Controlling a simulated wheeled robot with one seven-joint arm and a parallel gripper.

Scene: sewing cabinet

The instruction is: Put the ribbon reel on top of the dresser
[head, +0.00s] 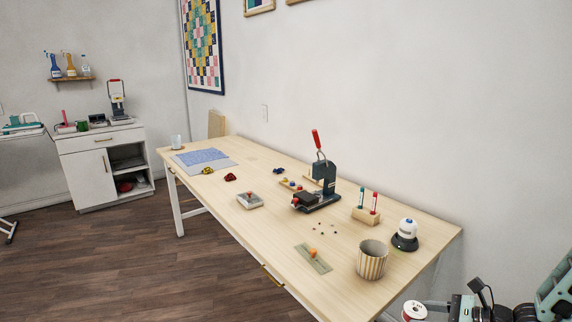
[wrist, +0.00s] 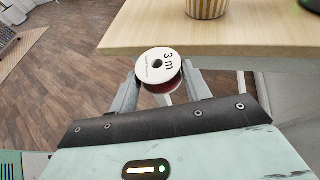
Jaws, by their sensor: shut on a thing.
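The ribbon reel (wrist: 158,66) has a white face marked "3 m" and a dark red edge. My gripper (wrist: 161,74) is shut on it, one finger on each side. In the wrist view the reel appears in front of the wooden table's edge. In the head view the reel (head: 414,310) shows at the bottom, just past the table's near right end. A white dresser-like cabinet (head: 84,169) with a drawer, a door and open shelves stands at the far left wall. Its top holds a press, a green mug and small items.
The long wooden table (head: 225,215) fills the middle, with a striped cup (head: 372,260), a hand press (head: 320,180) and small sewing items. Brown floor (head: 110,260) is open left of the table. Another table (head: 20,132) stands at the far left.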

